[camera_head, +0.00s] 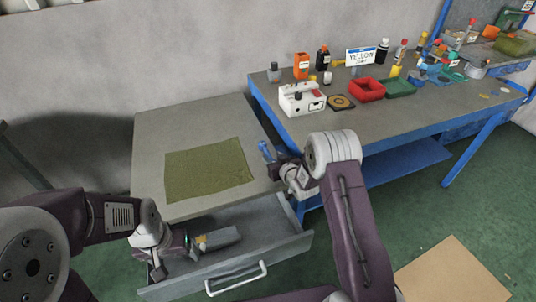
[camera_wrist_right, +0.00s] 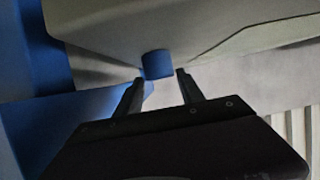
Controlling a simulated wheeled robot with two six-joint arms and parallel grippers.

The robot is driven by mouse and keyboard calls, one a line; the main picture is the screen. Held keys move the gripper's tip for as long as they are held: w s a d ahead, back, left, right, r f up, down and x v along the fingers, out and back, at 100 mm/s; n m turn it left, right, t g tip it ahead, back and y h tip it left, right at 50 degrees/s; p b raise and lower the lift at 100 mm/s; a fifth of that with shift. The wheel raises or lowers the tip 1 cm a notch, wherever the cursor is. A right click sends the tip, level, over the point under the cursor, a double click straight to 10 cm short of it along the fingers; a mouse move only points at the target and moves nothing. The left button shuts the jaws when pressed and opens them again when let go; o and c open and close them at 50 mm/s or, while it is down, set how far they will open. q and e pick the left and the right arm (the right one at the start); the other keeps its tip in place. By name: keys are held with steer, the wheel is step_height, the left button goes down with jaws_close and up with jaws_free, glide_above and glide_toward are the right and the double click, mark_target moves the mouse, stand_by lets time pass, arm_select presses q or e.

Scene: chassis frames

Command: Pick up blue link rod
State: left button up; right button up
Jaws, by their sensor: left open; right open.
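The blue link rod (camera_head: 265,149) shows as a small blue piece near the right edge of the grey cabinet top, just beyond my right gripper (camera_head: 274,168). In the right wrist view, a blue end, apparently the rod (camera_wrist_right: 158,64), lies just ahead of the gap between the fingers of my right gripper (camera_wrist_right: 161,80). The fingers are apart and do not visibly hold it. The rest of the rod is hidden or out of that view. My left gripper (camera_head: 180,254) is open over the pulled-out drawer (camera_head: 270,232), beside a grey object (camera_head: 218,238) in it.
A green mat (camera_head: 208,170) lies on the cabinet top (camera_head: 160,125). A cardboard sheet (camera_head: 450,272) lies on the floor.

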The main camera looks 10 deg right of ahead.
mark_target(268, 154)
steer(key=x, duration=0.5)
steer(key=shift+a, duration=0.25)
steer(key=shift+r, duration=0.1)
jaws_close()
